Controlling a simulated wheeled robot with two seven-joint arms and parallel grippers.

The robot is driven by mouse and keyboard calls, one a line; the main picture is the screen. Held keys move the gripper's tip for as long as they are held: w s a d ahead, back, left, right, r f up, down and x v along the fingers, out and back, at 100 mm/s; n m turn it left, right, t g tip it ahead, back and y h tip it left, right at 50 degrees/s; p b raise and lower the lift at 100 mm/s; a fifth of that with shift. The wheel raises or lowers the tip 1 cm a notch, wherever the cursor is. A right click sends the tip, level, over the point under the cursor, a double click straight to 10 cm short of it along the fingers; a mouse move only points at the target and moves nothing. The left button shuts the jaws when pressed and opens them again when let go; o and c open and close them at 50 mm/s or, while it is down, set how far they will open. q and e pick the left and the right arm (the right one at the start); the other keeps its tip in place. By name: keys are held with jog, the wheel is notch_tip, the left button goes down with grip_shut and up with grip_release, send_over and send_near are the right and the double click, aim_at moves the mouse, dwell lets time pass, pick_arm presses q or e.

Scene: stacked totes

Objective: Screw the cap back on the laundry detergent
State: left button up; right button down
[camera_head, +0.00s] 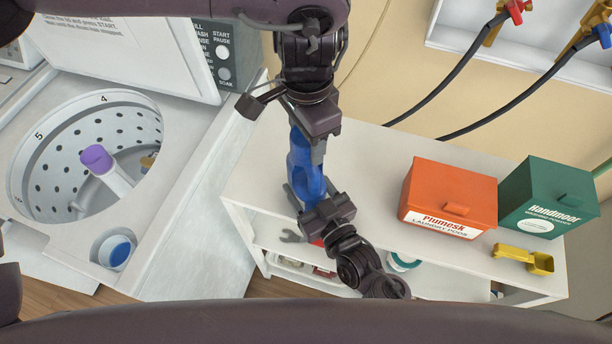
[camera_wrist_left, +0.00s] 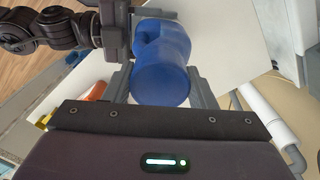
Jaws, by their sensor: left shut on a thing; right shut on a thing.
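The blue laundry detergent bottle (camera_head: 301,160) stands near the left end of the white table, between my two grippers. My left gripper (camera_head: 306,138) comes down from above and is shut around its top. In the left wrist view, the fingers of my left gripper (camera_wrist_left: 161,84) lie on both sides of a round blue cap (camera_wrist_left: 160,84) at the bottle's top. Cap and bottle are nearly the same blue, so I cannot tell the seam or whether the thread is engaged. My right gripper (camera_head: 308,190) is shut on the bottle body lower down, from the front.
The open washer (camera_head: 188,190) with its purple-topped agitator (camera_head: 97,158) is at left, with a cup of blue liquid (camera_head: 116,251). An orange box (camera_head: 448,192), a green box (camera_head: 548,190) and a yellow scoop (camera_head: 525,258) stand at right on the table (camera_head: 375,150).

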pick_arm(q)
jog(key=m, duration=0.6)
jog(key=shift+m, duration=0.3)
jog(key=m, duration=1.2)
jog(key=shift+m, duration=0.3)
jog(key=m, duration=1.2)
jog(key=shift+f+m, duration=0.1)
jog(key=shift+m, duration=0.3)
jog(key=m, duration=1.2)
jog(key=shift+m, duration=0.4)
jog(key=m, duration=0.5)
jog(key=o, duration=1.1)
